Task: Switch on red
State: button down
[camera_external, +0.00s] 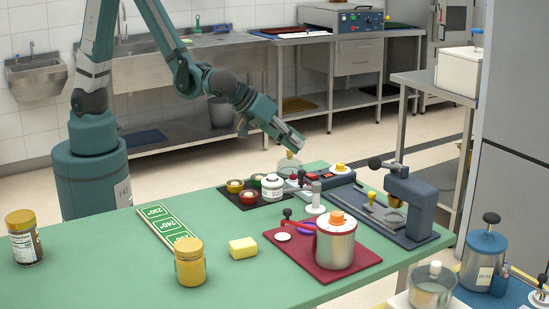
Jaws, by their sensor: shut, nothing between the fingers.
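My gripper (297,143) is shut and empty, pointing down and to the right above the far edge of the green table. Below it, a small dark control unit (328,178) has a red part (313,168) on top and a white and yellow knob (340,168) on its right. The gripper appears apart from the red part. Whether the red part is a switch, and whether it is on, is too small to tell.
A dark mat (252,201) holds small jars and a white jar (272,187) left of the unit. A blue-grey press (409,200) stands to the right.

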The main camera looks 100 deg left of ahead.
jog(key=shift+p+v, duration=0.4)
jog(key=shift+v, duration=2.35)
jog(key=shift+s+a, duration=0.1)
jog(key=shift+s, duration=0.05)
jog(key=shift+w+d+r+t, duration=0.15)
jog(key=shift+w+d+t, duration=0.15)
jog(key=shift+w+d, duration=0.1)
jog(key=shift+w, duration=0.1)
jog(key=b, duration=0.2)
send_over(310, 176)
jog(key=a, duration=0.2)
jog(key=shift+s+d+f, duration=0.1)
jog(key=shift+s+f, duration=0.05)
jog(key=shift+f, duration=1.05)
jog(key=shift+s+d+f, duration=0.1)
jog(key=shift+s+f, duration=0.05)
jog(key=shift+f, duration=1)
jog(key=shift+s+d+f, duration=0.1)
jog(key=shift+s+f, duration=0.05)
jog(key=shift+f, duration=1.05)
jog(key=shift+w+d+f+b, duration=0.15)
jog(key=shift+f, duration=0.4)
jog(key=shift+w+d+f+b, duration=0.1)
jog(key=shift+d+f+b, duration=0.05)
jog(key=shift+f, duration=0.4)
jog(key=shift+w+d+f+b, duration=0.15)
jog(key=shift+f, duration=0.4)
